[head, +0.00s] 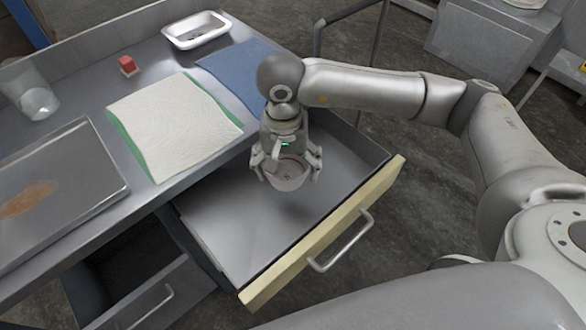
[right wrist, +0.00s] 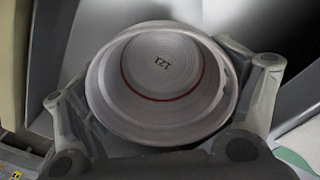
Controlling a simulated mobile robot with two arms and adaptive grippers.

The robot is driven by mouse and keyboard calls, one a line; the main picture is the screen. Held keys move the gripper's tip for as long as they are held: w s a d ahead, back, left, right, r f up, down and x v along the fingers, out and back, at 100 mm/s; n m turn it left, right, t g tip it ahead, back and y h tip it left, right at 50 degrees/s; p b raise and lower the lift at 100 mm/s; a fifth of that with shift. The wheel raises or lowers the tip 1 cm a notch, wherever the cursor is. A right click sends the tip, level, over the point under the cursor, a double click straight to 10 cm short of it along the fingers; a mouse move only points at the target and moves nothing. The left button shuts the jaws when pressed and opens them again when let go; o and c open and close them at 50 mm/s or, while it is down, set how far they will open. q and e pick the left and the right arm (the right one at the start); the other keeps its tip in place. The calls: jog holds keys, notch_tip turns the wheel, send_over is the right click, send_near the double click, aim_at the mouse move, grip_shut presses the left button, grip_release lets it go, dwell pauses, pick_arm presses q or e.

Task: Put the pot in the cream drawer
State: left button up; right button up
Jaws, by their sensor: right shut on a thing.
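The pot (head: 289,179) is a small pale round vessel. In the right wrist view the pot (right wrist: 165,85) shows its open top, a red ring inside and dark marks on its bottom. My right gripper (head: 287,168) is shut on the pot, with its fingers on either side of it. The pot is over or inside the open cream drawer (head: 335,226); I cannot tell whether it touches the drawer floor. The drawer has a cream front, a metal handle and an empty grey inside. My left gripper is not in view.
The metal counter (head: 85,95) holds a white cloth on a green mat (head: 175,120), a blue mat (head: 238,72), a white tray (head: 196,30), a red block (head: 127,66), a glass (head: 30,92) and a stained metal tray (head: 60,185). A dark lower drawer (head: 150,290) stands open at lower left.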

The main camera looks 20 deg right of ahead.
aim_at(291, 167)
jog(key=f, duration=0.1)
jog(key=w+d+f, duration=0.1)
jog(key=f, duration=0.1)
jog(key=shift+w+d, duration=0.3)
jog(key=shift+w, duration=0.1)
jog(key=f, duration=0.3)
jog(key=shift+w+d+f+p, duration=0.15)
jog(key=shift+d+p, duration=0.1)
jog(key=shift+p, duration=0.05)
jog(key=shift+f, duration=0.2)
jog(key=shift+f, duration=0.2)
jog(key=o, duration=0.9)
jog(key=shift+r, duration=0.1)
jog(key=r, duration=0.6)
jog(key=r+b, duration=0.1)
jog(key=r, duration=0.5)
jog(key=shift+w+a+r, duration=0.1)
jog(key=shift+a+r, duration=0.05)
jog(key=shift+a, duration=0.05)
